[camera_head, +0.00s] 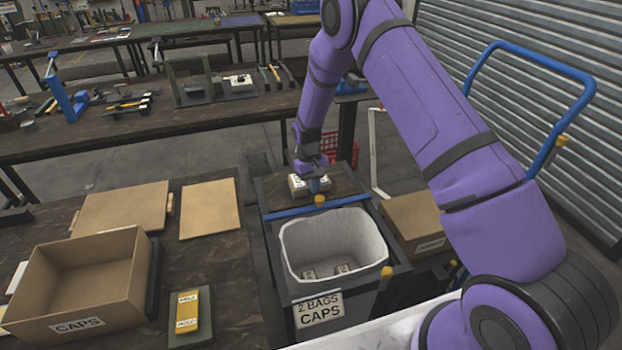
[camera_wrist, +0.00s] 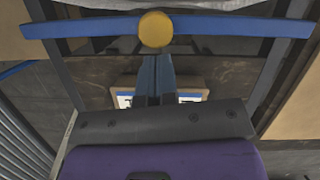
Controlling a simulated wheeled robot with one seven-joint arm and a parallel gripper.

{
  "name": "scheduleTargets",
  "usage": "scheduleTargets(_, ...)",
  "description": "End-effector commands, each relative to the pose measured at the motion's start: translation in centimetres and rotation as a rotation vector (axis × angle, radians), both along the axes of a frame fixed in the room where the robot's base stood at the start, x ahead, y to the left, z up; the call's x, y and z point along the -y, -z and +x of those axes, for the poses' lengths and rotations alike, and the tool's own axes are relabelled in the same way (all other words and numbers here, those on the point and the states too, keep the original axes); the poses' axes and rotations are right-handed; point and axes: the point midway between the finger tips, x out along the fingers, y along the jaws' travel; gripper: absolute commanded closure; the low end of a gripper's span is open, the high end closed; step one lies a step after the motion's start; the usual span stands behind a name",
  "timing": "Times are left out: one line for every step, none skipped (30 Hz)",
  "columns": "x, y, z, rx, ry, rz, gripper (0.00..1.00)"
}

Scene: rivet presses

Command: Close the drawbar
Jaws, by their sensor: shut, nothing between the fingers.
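A blue bar (camera_head: 290,212) with a yellow knob (camera_head: 319,201) at its middle runs across the top of a dark-framed bin stand; I take it to be the drawbar. In the wrist view the blue bar (camera_wrist: 220,26) spans the top, with the round yellow knob (camera_wrist: 156,29) at its centre. My gripper (camera_head: 318,184) points down just behind the bar. In the wrist view my gripper's fingers (camera_wrist: 155,68) are together and empty, their tips close to the knob. I cannot tell whether they touch it.
A white-lined bin (camera_head: 334,245) labelled "2 BAGS CAPS" holds small bags in front of the bar. A labelled box (camera_head: 298,185) lies behind my gripper. A cardboard box (camera_head: 415,224) stands right. An open CAPS carton (camera_head: 80,280) sits on the left table. A blue tubular handle (camera_head: 590,80) rises right.

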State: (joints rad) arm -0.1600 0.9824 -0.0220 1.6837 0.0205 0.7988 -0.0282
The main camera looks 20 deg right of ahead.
Motion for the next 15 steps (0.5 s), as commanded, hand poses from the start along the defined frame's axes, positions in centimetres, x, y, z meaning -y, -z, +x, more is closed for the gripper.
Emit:
scheduleTargets(0.03,0.03,-0.21,-0.001,0.0,0.0,1.0)
scheduleTargets(0.04,0.03,-0.27,0.0,0.0,0.0,1.0)
scheduleTargets(0.05,0.04,-0.32,0.0,0.0,0.0,1.0)
scheduleTargets(0.04,0.05,-0.33,0.0,0.0,0.0,1.0)
scheduleTargets(0.05,0.04,-0.34,0.0,0.0,0.0,1.0)
scheduleTargets(0.05,0.04,-0.34,0.0,0.0,0.0,1.0)
scheduleTargets(0.05,0.05,-0.33,0.0,0.0,0.0,1.0)
scheduleTargets(0.05,0.05,-0.33,0.0,0.0,0.0,1.0)
scheduleTargets(0.05,0.04,-0.32,0.0,0.0,0.0,1.0)
scheduleTargets(0.05,0.04,-0.32,0.0,0.0,0.0,1.0)
scheduleTargets(0.05,0.04,-0.32,0.0,0.0,0.0,1.0)
scheduleTargets(0.04,0.03,-0.35,0.0,0.0,0.0,1.0)
scheduleTargets(0.05,0.03,-0.4,0.0,0.0,0.0,1.0)
scheduleTargets(0.05,0.03,-0.48,0.0,0.0,0.0,1.0)
scheduleTargets(0.04,0.02,-0.69,0.0,0.0,0.0,1.0)
